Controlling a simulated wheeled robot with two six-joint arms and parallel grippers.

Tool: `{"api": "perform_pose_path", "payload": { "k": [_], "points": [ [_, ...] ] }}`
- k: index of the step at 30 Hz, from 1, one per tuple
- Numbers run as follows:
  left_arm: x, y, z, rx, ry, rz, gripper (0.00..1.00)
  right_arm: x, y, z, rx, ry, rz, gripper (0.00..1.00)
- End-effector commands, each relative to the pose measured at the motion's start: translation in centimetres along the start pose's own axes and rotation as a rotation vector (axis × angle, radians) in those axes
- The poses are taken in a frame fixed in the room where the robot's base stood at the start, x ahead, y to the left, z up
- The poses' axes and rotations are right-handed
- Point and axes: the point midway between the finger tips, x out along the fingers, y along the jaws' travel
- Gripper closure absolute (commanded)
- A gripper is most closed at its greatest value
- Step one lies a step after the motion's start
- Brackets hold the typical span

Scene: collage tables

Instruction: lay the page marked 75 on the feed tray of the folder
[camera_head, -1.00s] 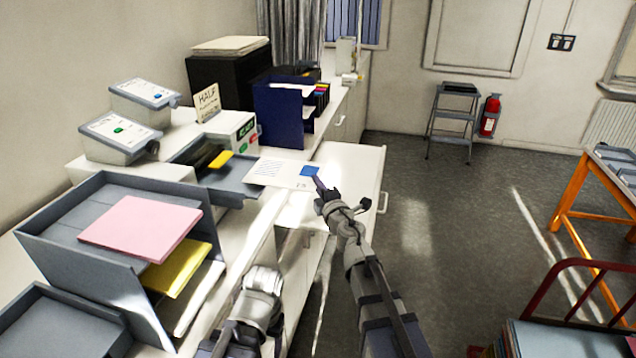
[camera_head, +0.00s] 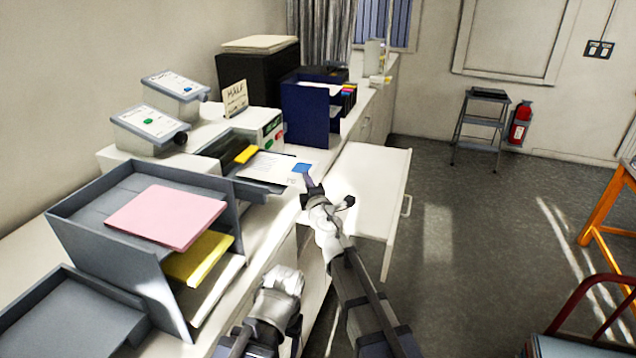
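The white page (camera_head: 270,167) has printed lines, a blue square and a small mark that is too small to read surely. It extends over the dark feed tray (camera_head: 262,186) of the folder (camera_head: 255,127); I cannot tell whether it touches the tray. My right gripper (camera_head: 308,181) is at the page's right edge beside the blue square and appears shut on it. My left arm (camera_head: 275,300) shows at the bottom, low beside the counter; its fingertips cannot be made out.
A grey tray stack (camera_head: 85,208) holds pink paper (camera_head: 168,215) and yellow paper (camera_head: 198,257). A HALF sign (camera_head: 235,97) stands on the folder. A dark blue file holder (camera_head: 305,108) stands behind. A white panel (camera_head: 365,185) juts out at the right, with open floor beyond.

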Motion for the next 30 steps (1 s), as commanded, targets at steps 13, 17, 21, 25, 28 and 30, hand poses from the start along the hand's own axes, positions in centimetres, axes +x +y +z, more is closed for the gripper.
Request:
{"api": "perform_pose_path", "payload": {
  "k": [13, 17, 21, 25, 28, 30],
  "points": [
    [1.1, 0.1, -0.1, 0.0, 0.0, 0.0, 0.33, 1.0, -1.1, -1.4, 0.0, 0.0, 0.0, 1.0],
    [1.1, 0.1, -0.1, 0.0, 0.0, 0.0, 0.33, 1.0, -1.1, -1.4, 0.0, 0.0, 0.0, 1.0],
    [1.1, 0.1, -0.1, 0.0, 0.0, 0.0, 0.33, 1.0, -1.1, -1.4, 0.0, 0.0, 0.0, 1.0],
    [1.1, 0.1, -0.1, 0.0, 0.0, 0.0, 0.33, 1.0, -1.1, -1.4, 0.0, 0.0, 0.0, 0.86],
    [1.1, 0.1, -0.1, 0.0, 0.0, 0.0, 0.33, 1.0, -1.1, -1.4, 0.0, 0.0, 0.0, 0.75],
    [1.1, 0.1, -0.1, 0.0, 0.0, 0.0, 0.33, 1.0, -1.1, -1.4, 0.0, 0.0, 0.0, 0.67]
  ]
}}
